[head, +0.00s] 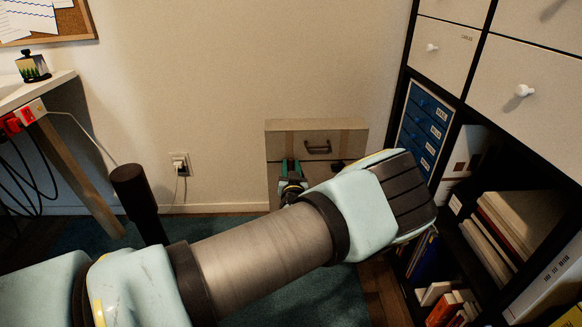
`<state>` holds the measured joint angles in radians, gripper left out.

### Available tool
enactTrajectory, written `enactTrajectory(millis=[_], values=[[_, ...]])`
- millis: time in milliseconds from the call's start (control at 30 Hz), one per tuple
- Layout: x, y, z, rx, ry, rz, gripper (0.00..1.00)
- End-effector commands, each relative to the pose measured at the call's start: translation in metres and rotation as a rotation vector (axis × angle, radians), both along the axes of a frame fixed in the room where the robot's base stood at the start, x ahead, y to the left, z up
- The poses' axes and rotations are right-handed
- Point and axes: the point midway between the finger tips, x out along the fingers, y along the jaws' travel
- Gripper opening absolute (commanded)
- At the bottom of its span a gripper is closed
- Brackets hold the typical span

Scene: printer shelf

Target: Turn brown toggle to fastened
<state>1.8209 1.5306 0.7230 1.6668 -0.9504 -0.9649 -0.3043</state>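A beige case (275,146) with a dark carrying handle (317,147) stands upright against the wall in the middle of the head view. Two brownish bands run down its front. A small dark fitting (337,166), possibly a toggle, shows on the right band, partly behind my arm; its setting is too small to read. My gripper (291,165) is at the left band, with its green fingers pointing up at the case front. Whether they touch it or hold anything is unclear. Any toggle on the left is hidden by the fingers. My forearm covers the lower right of the case.
A dark shelf unit with white drawers (440,46), a blue drawer box (424,120) and books stands close on the right. A desk (76,155) with a red power strip (22,117) is on the left.

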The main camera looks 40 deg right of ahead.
Motion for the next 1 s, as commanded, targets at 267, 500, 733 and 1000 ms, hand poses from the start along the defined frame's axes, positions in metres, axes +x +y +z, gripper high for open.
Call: enactTrajectory(millis=[267,500,733,1000], values=[[-0.0002,0.0001,0.0000,0.000,0.000,0.000,0.01],[-0.0001,0.0002,0.0000,0.000,0.000,0.000,0.00],[0.0015,0.0012,0.0006,-0.023,0.018,0.003,0.00],[0.0018,0.0025,0.0000,-0.106,0.087,0.000,0.00]])
